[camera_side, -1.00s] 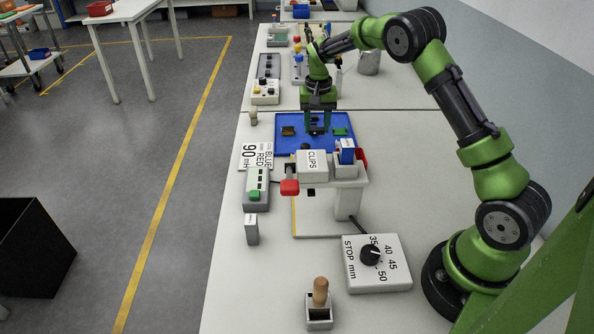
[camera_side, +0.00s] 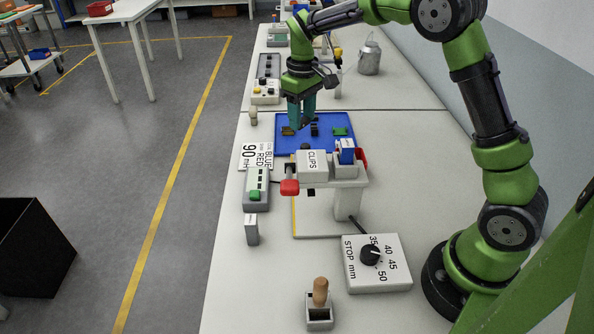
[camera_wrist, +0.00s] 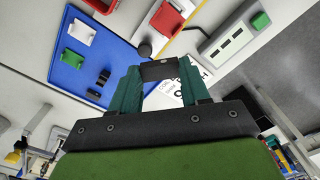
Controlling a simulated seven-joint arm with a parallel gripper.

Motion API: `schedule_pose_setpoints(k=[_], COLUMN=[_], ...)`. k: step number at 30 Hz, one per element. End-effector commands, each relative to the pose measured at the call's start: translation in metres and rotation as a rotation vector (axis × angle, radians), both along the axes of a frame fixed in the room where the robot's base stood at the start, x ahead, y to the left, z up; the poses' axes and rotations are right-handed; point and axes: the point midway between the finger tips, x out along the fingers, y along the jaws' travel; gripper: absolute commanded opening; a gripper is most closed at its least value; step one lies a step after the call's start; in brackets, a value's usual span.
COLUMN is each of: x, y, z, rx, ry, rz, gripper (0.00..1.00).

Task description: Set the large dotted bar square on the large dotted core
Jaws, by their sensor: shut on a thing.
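My gripper (camera_side: 301,124) is above the left part of the blue tray (camera_side: 329,149). In the wrist view my gripper (camera_wrist: 160,76) is shut on a dark bar (camera_wrist: 160,70), which spans its two teal fingers. Two small dark pieces (camera_wrist: 104,77) lie close together on the tray, apart from the held bar; they also show in the side view (camera_side: 314,130). A brownish piece (camera_side: 288,131) shows at the tray's left, close to the fingers. Dots on the bar or the pieces are too small to make out, so I cannot tell which is the large dotted core.
A green piece (camera_side: 340,132) lies at the tray's right. In front stand a box marked CLIPS (camera_side: 312,164), a red-ended lever (camera_side: 289,187) and a STOP dial box (camera_side: 376,264). A printed card (camera_side: 256,157) lies left of the tray. A white piece (camera_wrist: 80,33) shows in the wrist view.

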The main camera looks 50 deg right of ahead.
Motion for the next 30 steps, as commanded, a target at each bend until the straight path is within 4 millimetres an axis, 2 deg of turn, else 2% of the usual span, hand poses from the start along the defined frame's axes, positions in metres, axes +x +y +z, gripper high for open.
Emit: schedule_pose_setpoints(k=[3, 6, 12, 30], x=[-0.016, -0.026, -0.032, -0.032], y=[0.013, 0.016, 0.015, 0.015], z=[0.008, 0.009, 0.004, 0.001], rx=[0.001, 0.0, -0.001, 0.001], ry=[-0.001, 0.0, -0.001, 0.001], rz=[0.276, 0.464, 0.679, 0.72], gripper=[0.15, 0.15, 0.15, 0.15])
